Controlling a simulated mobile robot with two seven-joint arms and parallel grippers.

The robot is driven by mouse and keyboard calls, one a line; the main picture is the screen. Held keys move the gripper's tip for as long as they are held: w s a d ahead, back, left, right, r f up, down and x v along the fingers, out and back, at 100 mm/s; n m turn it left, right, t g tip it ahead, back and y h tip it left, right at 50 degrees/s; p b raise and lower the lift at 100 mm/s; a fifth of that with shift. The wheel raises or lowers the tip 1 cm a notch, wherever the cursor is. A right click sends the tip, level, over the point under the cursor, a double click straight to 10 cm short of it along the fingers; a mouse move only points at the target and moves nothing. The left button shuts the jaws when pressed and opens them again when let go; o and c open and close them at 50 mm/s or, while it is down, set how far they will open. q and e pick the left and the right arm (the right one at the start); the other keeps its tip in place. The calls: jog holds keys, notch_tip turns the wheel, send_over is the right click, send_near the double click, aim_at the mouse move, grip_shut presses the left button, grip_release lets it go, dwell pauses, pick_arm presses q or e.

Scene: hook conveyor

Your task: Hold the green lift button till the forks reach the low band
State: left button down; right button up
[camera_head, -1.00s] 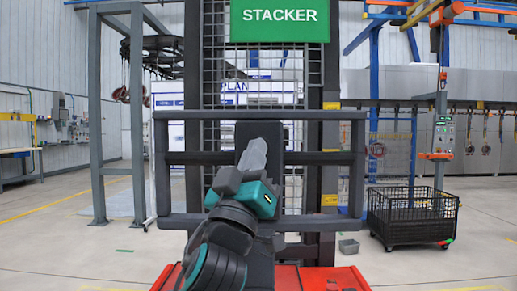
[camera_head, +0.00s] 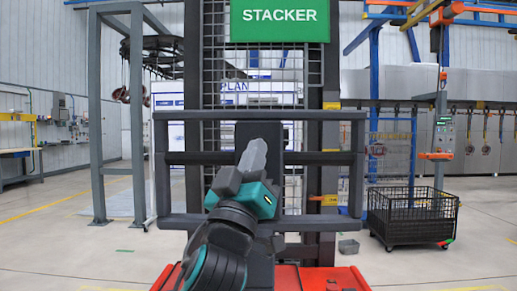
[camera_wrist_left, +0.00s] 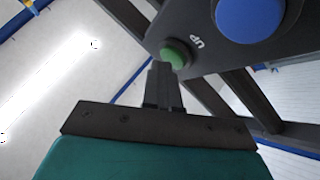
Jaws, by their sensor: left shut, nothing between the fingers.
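My left gripper (camera_head: 253,158) is shut and empty, its fingertips pointing up in front of the dark control panel of the stacker. In the left wrist view the shut fingertips (camera_wrist_left: 162,70) are at the lower edge of the green button (camera_wrist_left: 175,53), marked UP. They look to be touching or almost touching it; whether it is pressed in I cannot tell. The stacker's mast (camera_head: 331,130) carries yellow bands; a small orange tab (camera_head: 315,198) shows beside the lowest visible one. The forks themselves cannot be made out. My right gripper is out of view.
A larger blue button (camera_wrist_left: 250,14) sits beside the green one. The dark guard frame (camera_head: 340,117) spans in front of the mast, above the red stacker body (camera_head: 315,279).

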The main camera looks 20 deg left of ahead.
pick_arm(q)
jog(key=shift+s+d, duration=0.2)
jog(key=shift+s, duration=0.45)
jog(key=s, duration=0.2)
jog(key=s+d, duration=0.1)
jog(key=s, duration=0.2)
jog(key=shift+d+p, duration=0.15)
jog(key=shift+p, duration=0.15)
jog(key=shift+w, duration=0.1)
dwell(0.4)
jog(key=w+f+m+g+h, duration=0.15)
jog(key=f+g, duration=0.25)
jog(key=f, duration=1)
jog(key=w+f+m+g, duration=0.2)
jog(key=w+f+g, duration=0.15)
jog(key=f, duration=1.05)
jog(key=s+a+f+g, duration=0.1)
jog(key=s+f+g, duration=0.1)
jog(key=s+f, duration=0.4)
jog(key=s+a+f+m+g, duration=0.1)
jog(key=s+f+g, duration=0.2)
jog(key=s+f, duration=0.4)
jog(key=s+a+f+m+g, duration=0.1)
jog(key=s+f, duration=0.5)
jog(key=f, duration=1.1)
jog(key=shift+s+a+g, duration=0.35)
jog(key=shift+a+g, duration=0.1)
jog(key=shift+g, duration=0.7)
